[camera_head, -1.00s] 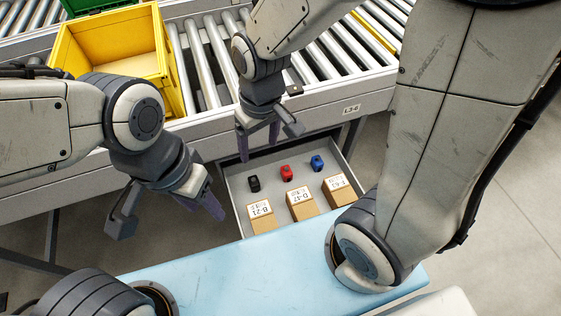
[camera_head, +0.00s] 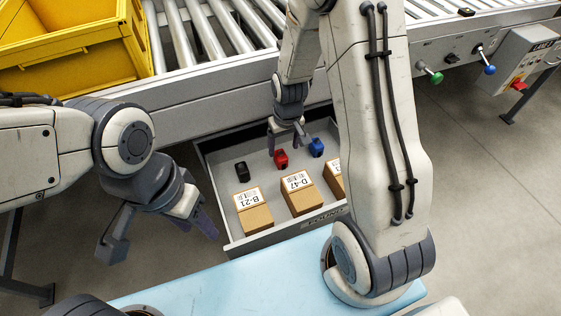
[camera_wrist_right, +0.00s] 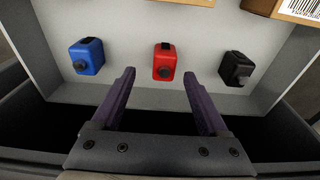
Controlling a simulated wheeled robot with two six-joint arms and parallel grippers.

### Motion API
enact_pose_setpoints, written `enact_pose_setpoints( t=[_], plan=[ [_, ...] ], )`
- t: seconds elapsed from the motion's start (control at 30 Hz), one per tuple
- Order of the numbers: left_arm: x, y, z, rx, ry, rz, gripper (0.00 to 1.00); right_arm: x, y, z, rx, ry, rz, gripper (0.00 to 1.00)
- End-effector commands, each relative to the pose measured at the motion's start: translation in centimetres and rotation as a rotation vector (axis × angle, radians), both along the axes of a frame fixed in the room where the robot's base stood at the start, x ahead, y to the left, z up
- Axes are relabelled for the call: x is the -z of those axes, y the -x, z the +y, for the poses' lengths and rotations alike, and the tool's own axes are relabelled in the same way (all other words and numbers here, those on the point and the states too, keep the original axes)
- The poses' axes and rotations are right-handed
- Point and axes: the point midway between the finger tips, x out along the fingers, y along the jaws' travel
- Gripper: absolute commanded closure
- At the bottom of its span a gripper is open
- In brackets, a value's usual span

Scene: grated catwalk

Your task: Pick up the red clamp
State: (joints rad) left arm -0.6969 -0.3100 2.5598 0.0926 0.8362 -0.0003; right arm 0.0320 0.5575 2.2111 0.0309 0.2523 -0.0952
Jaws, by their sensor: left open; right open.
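The red clamp (camera_head: 281,159) lies in the open drawer between the black clamp (camera_head: 242,171) and the blue clamp (camera_head: 317,147). In the right wrist view the red clamp (camera_wrist_right: 164,62) sits ahead of and between the fingertips, with the blue clamp (camera_wrist_right: 87,56) to the left and the black clamp (camera_wrist_right: 237,69) to the right. My right gripper (camera_head: 286,148) is open and empty, close to the red clamp; its fingers (camera_wrist_right: 162,80) show no contact with it. My left gripper (camera_head: 160,243) is open and empty, left of the drawer.
The drawer (camera_head: 222,205) also holds several labelled cardboard boxes (camera_head: 298,190) near its front. A roller conveyor (camera_head: 200,40) with a yellow crate (camera_head: 75,55) runs behind it. A control box (camera_head: 518,60) with knobs is at the right. Floor is clear at right.

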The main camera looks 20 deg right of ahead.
Motion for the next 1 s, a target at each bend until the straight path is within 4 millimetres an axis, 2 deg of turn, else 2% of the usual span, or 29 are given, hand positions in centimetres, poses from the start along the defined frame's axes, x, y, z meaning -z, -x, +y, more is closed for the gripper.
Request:
enact_pose_setpoints(
  t=[0.17, 0.4, 0.67, 0.7, 0.77, 0.8, 0.9, 1.0],
  plan=[
    [0.8, 0.0, 0.0, 0.000, 0.000, 0.000, 0.50, 1.4, -0.2, 0.3, -0.001, 0.000, 0.001, 0.22],
    [2.7, 0.0, 0.0, 0.000, 0.000, 0.000, 0.50, 5.0, -0.7, 0.7, 0.000, 0.001, 0.002, 0.22],
    [2.6, 0.0, 0.0, 0.000, 0.000, 0.000, 0.50, 5.2, -0.8, 0.7, 0.000, 0.001, -0.001, 0.22],
    [2.6, 0.0, 0.0, 0.000, 0.000, 0.000, 0.50, 5.2, -0.8, 0.7, 0.000, 0.001, 0.000, 0.30],
    [2.6, 0.0, 0.0, 0.000, 0.000, 0.000, 0.50, 5.2, -0.8, 0.7, 0.000, 0.001, 0.000, 0.53],
    [2.6, 0.0, 0.0, 0.000, 0.000, 0.000, 0.50, 5.2, -0.8, 0.7, 0.000, 0.001, 0.000, 0.68],
    [2.6, 0.0, 0.0, 0.000, 0.000, 0.000, 0.50, 5.2, -0.8, 0.7, 0.000, 0.001, 0.000, 1.00],
    [2.6, 0.0, 0.0, 0.000, 0.000, 0.000, 0.50, 5.2, -0.8, 0.7, 0.000, 0.001, 0.000, 1.00]
  ],
)
